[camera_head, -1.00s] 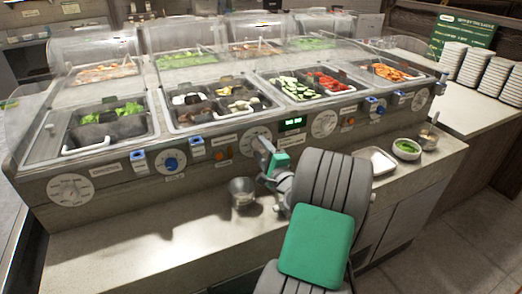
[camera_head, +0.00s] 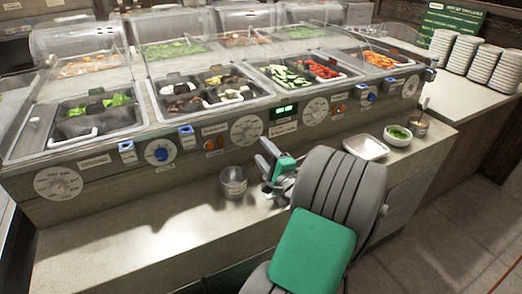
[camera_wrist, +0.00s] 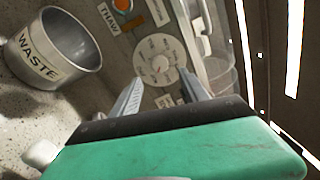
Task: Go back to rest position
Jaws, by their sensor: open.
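The cup in the wrist view (camera_wrist: 60,50) carries a "WASTE" label, stands upright and looks empty. The gripper is apart from it, to its right in the head view. My arm hides part of the counter.
The food unit (camera_head: 75,183) with dials and clear covers runs behind the counter (camera_head: 130,235). A white tray (camera_head: 366,147), a bowl of green food (camera_head: 397,136) and a metal cup (camera_head: 420,125) stand right. Plate stacks (camera_head: 480,65) are far right. The left counter is clear.

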